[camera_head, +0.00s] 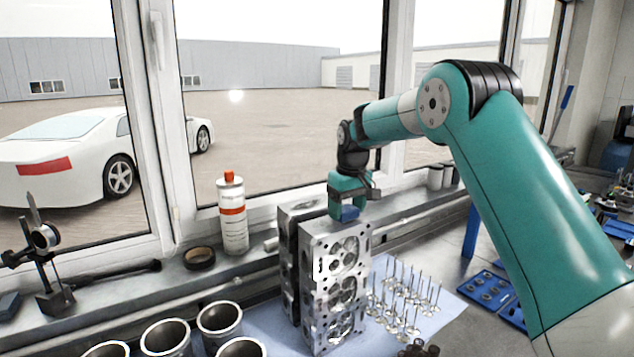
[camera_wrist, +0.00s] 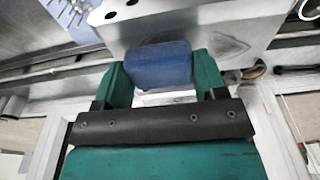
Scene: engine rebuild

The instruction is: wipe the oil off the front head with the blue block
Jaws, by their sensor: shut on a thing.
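My gripper (camera_head: 346,207) is shut on the blue block (camera_head: 345,214) at the top of the front head (camera_head: 336,270). The front head is a grey metal cylinder head standing on end, with several round chambers on its face. In the wrist view, the blue block (camera_wrist: 158,64) sits between the two green fingers of my gripper (camera_wrist: 160,80). The block is over or against the metal surface of the head (camera_wrist: 205,25); I cannot tell if it touches. A dark smear, perhaps oil (camera_wrist: 222,46), shows beside the block on that surface.
A second head (camera_head: 287,245) stands close behind the front one. Several upright valves (camera_head: 405,300) stand to the right on a light blue sheet. A white canister (camera_head: 232,215) and a tape roll (camera_head: 199,258) are on the sill. Several metal cylinders (camera_head: 166,335) stand at front left.

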